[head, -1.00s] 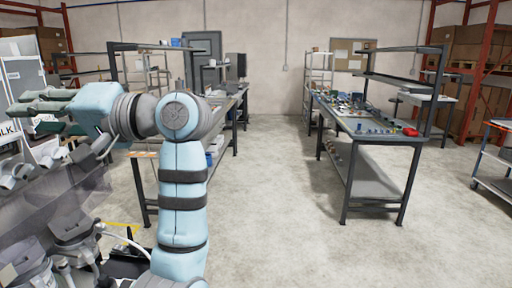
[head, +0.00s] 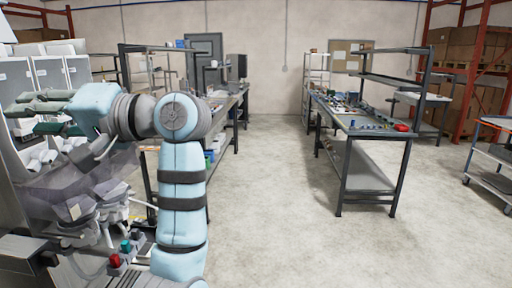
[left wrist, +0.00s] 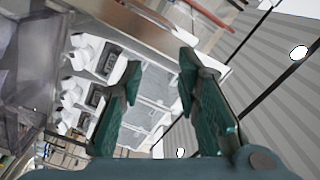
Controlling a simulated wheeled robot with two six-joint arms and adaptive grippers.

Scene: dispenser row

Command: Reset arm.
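My left arm (head: 182,190) rises from the bottom of the head view and bends left at the elbow. My left gripper (head: 22,104) points to the left edge, beside the row of dispensers. In the left wrist view my left gripper (left wrist: 160,64) has its two green fingers well apart, with nothing held between them. My right arm and gripper are in neither view.
Grey-and-white dispensers (head: 50,72) stand close behind and below my left gripper. A dispenser part with a red knob (head: 115,260) is low beside my arm. A workbench (head: 365,135) stands right; open floor (head: 270,200) lies in the middle.

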